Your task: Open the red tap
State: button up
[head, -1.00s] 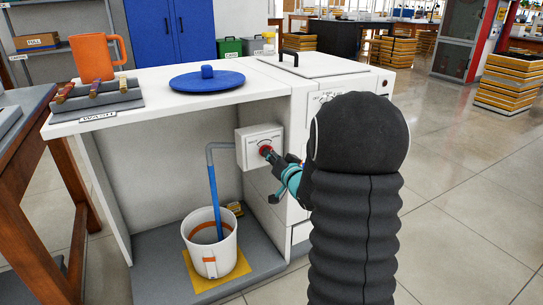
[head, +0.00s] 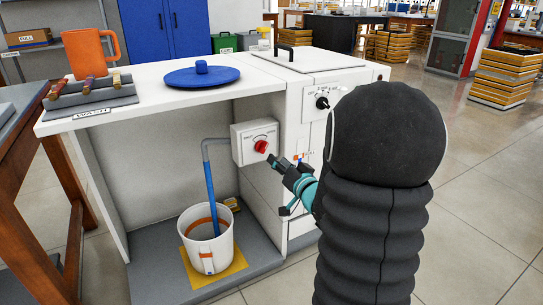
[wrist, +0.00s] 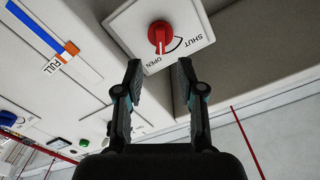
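The red tap (head: 261,147) is a round knob on a white box (head: 240,140) on the cabinet's inner right wall. In the wrist view the knob (wrist: 159,34) has its handle bar pointing to the word OPEN, away from SHUT. My gripper (head: 277,163) is to the right of the tap, apart from it. In the wrist view my gripper (wrist: 158,72) has its two fingers spread with nothing between them. A grey pipe (head: 206,150) leaves the box, and a blue column (head: 211,190) runs from it down into a white bucket (head: 222,252).
The bucket stands on a yellow mat (head: 233,268) inside the open cabinet. Above are a white counter (head: 150,103), a blue lid (head: 203,78) and an orange mug (head: 92,52). A control panel (head: 315,102) is behind my arm. A wooden table (head: 30,235) stands left.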

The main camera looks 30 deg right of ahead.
jog(key=shift+s, duration=2)
jog(key=shift+r, duration=0.1)
